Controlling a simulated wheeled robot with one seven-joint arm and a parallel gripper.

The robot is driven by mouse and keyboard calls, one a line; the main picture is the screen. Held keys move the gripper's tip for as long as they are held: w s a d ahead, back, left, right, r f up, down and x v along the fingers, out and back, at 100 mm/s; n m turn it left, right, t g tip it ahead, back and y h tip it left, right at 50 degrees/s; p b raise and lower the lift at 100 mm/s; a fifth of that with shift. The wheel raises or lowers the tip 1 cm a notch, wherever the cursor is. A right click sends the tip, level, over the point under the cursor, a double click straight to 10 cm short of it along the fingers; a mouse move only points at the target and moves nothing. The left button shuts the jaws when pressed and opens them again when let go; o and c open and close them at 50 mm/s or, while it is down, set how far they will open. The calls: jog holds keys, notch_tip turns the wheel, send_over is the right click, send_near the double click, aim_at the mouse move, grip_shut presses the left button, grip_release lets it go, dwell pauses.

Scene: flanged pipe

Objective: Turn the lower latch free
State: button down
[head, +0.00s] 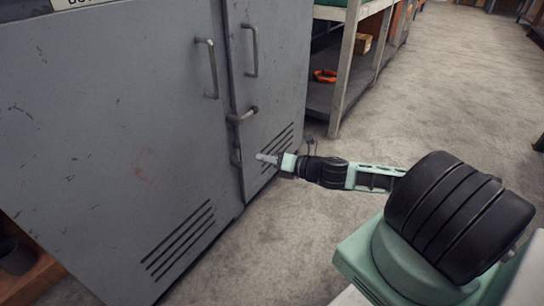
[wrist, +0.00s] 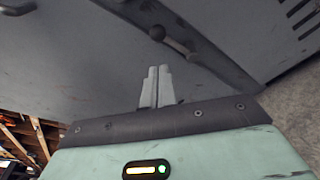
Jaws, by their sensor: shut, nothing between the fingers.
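The lower latch (head: 236,156) is a small dark lever at the seam between the two doors of a grey cabinet (head: 110,130). It appears roughly upright, along the seam. Above it, the upper latch (head: 242,115) sticks out sideways across the seam. My gripper (head: 262,157) is shut and empty, to the right of the lower latch and apparently apart from it. In the wrist view my gripper's fingertips (wrist: 158,71) are together and point towards a latch lever (wrist: 172,38) on the dark seam strip; it looks like the lower latch.
Two upright door handles, left (head: 212,68) and right (head: 252,50), stand out above the latches. A shelf unit (head: 345,70) with an orange item (head: 325,76) is behind the cabinet. The concrete floor (head: 450,90) at right is open.

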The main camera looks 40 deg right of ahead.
jog(key=shift+v, duration=1.15)
jog(key=s+a+n+g+y+p, duration=0.1)
jog(key=s+a+n+g, duration=1.45)
jog(key=n, duration=0.85)
jog(key=s+a+r+n+h, duration=0.3)
jog(key=s+r+n, duration=0.1)
jog(key=r+n, duration=0.35)
jog(key=s+a+r+n+h+p, duration=0.1)
jog(key=s+a+r+n+h, duration=0.15)
jog(key=r+n, duration=0.5)
jog(key=s+a+r+n+h, duration=0.35)
jog(key=s+r+n, duration=0.2)
jog(key=n, duration=0.25)
notch_tip(320, 180, up, 39)
jog(key=y+p, duration=0.1)
jog(key=p, duration=3.7)
jog(key=shift+w+r+t, duration=0.2)
jog(key=shift+t, duration=0.15)
